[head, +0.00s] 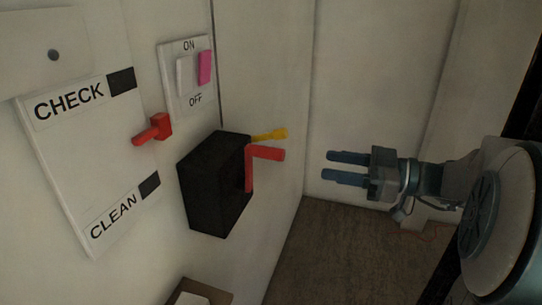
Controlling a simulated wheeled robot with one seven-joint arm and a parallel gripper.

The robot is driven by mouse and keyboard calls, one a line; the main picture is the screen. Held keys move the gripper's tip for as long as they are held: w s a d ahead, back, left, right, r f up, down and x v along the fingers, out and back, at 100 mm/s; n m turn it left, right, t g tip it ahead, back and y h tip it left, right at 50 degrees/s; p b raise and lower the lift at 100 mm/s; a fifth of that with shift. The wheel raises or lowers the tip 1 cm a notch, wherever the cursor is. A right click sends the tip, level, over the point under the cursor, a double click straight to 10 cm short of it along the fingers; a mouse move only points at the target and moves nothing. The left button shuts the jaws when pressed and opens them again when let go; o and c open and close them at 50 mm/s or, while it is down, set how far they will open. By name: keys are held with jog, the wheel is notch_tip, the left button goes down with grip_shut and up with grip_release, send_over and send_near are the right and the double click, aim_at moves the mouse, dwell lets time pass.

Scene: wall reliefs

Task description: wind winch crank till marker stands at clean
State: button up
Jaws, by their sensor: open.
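The winch is a black box (213,185) on the left wall. Its red crank (262,158) is on the right face, with the handle sticking out to the right near the top. A yellow piece (269,135) shows just behind the crank. The red marker (154,130) stands on a white panel between the CHECK label (70,101) above and the CLEAN label (113,215) below, nearer CHECK. My gripper (326,167) is open and empty, to the right of the crank and apart from it, its two blue fingers pointing left toward it.
A switch plate (187,85) marked ON and OFF, with a white and a pink rocker, is above the winch. A brown box (200,291) is at the bottom. A wall corner is behind my gripper. The space between gripper and crank is clear.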

aim_at(284, 155)
jog(key=p+x, duration=0.1)
jog(key=x, duration=0.3)
jog(key=p+x, duration=0.2)
jog(key=x, duration=0.2)
jog(key=p+x, duration=0.1)
jog(key=x, duration=0.3)
jog(key=shift+w+a+r, duration=0.1)
jog(key=shift+w+r, duration=0.05)
jog(key=shift+r, duration=0.15)
jog(key=shift+w+a+f+p, duration=0.1)
jog(key=shift+w+a+p, duration=0.2)
jog(key=shift+a, duration=0.35)
grip_shut()
